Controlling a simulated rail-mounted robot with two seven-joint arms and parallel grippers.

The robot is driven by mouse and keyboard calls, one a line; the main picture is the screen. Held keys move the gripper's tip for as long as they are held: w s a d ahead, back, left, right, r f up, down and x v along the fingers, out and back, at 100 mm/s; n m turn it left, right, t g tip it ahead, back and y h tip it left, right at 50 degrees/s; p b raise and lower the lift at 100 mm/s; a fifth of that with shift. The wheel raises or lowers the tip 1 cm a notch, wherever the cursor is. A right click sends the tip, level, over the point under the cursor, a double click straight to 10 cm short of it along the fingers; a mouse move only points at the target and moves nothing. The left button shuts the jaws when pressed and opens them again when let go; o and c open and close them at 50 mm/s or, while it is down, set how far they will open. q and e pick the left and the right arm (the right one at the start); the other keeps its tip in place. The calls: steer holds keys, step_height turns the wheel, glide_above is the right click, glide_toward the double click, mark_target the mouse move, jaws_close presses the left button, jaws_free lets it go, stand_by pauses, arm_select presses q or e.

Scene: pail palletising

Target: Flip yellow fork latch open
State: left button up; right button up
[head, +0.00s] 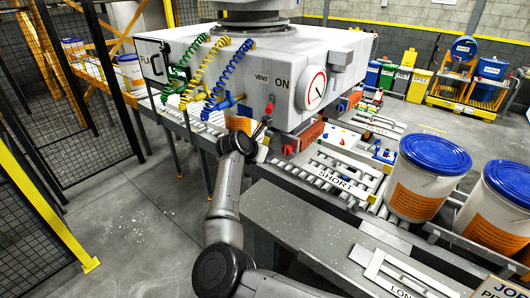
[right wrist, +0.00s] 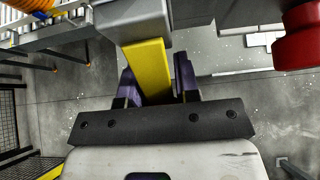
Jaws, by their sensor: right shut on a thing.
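The yellow fork latch (right wrist: 150,66) is a flat yellow bar in the right wrist view. It comes down from a grey block (right wrist: 131,20) and runs between the dark purple fingers of my right gripper (right wrist: 157,84). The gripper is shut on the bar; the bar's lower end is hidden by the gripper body. In the head view my right gripper (head: 265,124) is at the lower front edge of the big grey machine (head: 258,75), where the latch cannot be made out. My left gripper is in neither view.
A red knob (right wrist: 300,38) hangs close to the right of the gripper. Blue-lidded pails (head: 426,178) stand at the right, beside a grey bench (head: 310,222).

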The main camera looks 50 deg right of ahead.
steer(key=o, duration=0.9)
steer(key=shift+b+v, duration=1.45)
steer(key=shift+v, duration=5.5)
steer(key=shift+f, duration=0.15)
